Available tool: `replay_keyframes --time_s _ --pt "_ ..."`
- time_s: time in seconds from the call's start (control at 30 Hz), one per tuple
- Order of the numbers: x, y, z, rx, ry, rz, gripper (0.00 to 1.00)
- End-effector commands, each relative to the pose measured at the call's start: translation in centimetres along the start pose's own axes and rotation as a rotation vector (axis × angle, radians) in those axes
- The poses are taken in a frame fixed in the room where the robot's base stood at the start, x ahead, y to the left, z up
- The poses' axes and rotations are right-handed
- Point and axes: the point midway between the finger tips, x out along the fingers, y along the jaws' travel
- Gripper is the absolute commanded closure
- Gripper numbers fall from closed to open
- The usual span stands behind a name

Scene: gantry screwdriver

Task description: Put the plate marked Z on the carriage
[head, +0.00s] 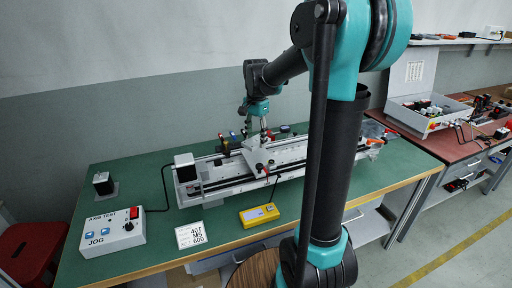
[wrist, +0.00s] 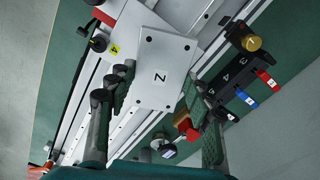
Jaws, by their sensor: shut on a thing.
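The plate marked Z (wrist: 160,75) is a light grey square with dark holes near its corners. In the wrist view it lies between the two fingers of my gripper (wrist: 158,84), which is shut on it, and looks turned against the rails. In the head view my gripper (head: 262,130) points down at the plate (head: 257,154) above the middle of the gantry (head: 215,185). Under the plate's upper left edge a pale block with a yellow label (wrist: 116,47) shows; it may be the carriage. Whether the plate touches it I cannot tell.
A black numbered rack (wrist: 228,84) with coloured tags and a brass knob (wrist: 252,43) stands close right of the plate. A red part (wrist: 186,125) is near the right finger. On the green table are a JOG control box (head: 112,232), a yellow meter (head: 259,215) and a sign (head: 190,235).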

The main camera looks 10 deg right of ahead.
Motion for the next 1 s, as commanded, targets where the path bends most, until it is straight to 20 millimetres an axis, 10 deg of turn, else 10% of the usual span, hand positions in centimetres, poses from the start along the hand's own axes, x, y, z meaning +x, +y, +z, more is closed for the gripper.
replay_keyframes --time_s 0.77,0.8,1.0 --pt "4.5 0.0 0.0 0.000 0.000 0.000 0.87" --pt "4.6 0.0 0.0 0.000 0.000 0.000 0.48" --pt "4.5 0.0 0.0 0.000 0.000 0.000 0.28"
